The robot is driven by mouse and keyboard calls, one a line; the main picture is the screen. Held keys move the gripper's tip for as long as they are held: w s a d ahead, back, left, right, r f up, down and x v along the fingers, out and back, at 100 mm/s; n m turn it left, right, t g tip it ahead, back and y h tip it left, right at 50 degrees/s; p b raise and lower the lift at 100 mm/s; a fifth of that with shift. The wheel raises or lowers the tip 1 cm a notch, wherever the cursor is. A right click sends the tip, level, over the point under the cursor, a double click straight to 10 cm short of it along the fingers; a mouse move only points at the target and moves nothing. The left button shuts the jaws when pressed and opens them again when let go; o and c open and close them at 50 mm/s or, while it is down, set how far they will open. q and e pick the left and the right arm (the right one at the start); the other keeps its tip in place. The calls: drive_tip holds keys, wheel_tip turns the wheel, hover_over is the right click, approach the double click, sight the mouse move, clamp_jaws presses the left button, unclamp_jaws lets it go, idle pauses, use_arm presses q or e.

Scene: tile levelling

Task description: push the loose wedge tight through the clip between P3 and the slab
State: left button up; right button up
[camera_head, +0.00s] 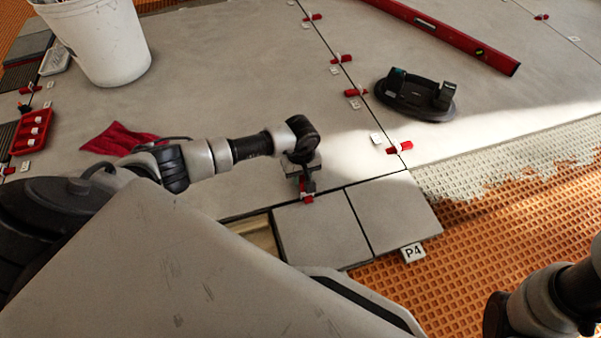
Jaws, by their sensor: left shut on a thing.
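My left gripper (306,187) reaches down at the joint between the large grey slab (215,110) and a small grey tile (318,232). It is shut on a red wedge (307,199) at that joint, with a bit of white showing beside it. The fingers hide most of the wedge and the clip, so I cannot tell how far the wedge is in. The small tile's own label is not visible; I take it to be P3. To its right lies another tile (395,212) with a P4 label (413,252). My right gripper is out of view.
Red wedges and white clips, one of them here (399,148), line the other joints. A black suction lifter (416,97), a red level (450,38), a white bucket (98,40), a red cloth (118,140) and a red tray (32,131) lie around. Orange matting (490,260) is bare at right.

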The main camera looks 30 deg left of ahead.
use_arm(q)
drive_tip(key=shift+s+d, duration=0.3)
drive_tip(key=shift+d, duration=0.25)
idle(0.5)
drive_tip(key=o, duration=0.9)
drive_tip(key=shift+a, duration=0.1)
drive_tip(key=shift+r+p, duration=0.5)
drive_tip(key=shift+p, duration=0.1)
wheel_tip(320, 180, up, 10)
drive_tip(key=p, duration=0.6)
drive_tip(key=shift+p, duration=0.35)
